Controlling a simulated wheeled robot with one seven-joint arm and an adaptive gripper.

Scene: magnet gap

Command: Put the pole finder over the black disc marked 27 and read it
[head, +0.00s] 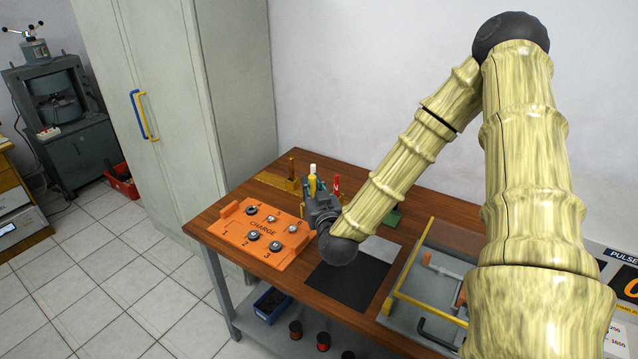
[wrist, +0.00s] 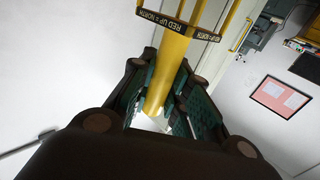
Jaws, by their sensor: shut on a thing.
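My gripper (head: 322,207) is at the right side of the orange CHARGE tray (head: 235,233), above the table. In the wrist view its teal-padded fingers (wrist: 163,88) are shut around the yellow handle of the pole finder (wrist: 172,62). The finder has a forked yellow frame and a black band reading RED UP = NORTH. Its indicator's colour does not show clearly. Several small dark and silvery discs sit in the tray, among them a dark disc (head: 252,209) at the back left and another (head: 275,246) at the front. I cannot read 27 on any of them.
A black mat (head: 345,287) lies right of the tray. A grey, yellow-edged frame (head: 432,280) stands further right. A wooden block (head: 280,182), upright coloured items and a green block (head: 392,217) are toward the back. A grey cabinet (head: 175,110) stands behind left.

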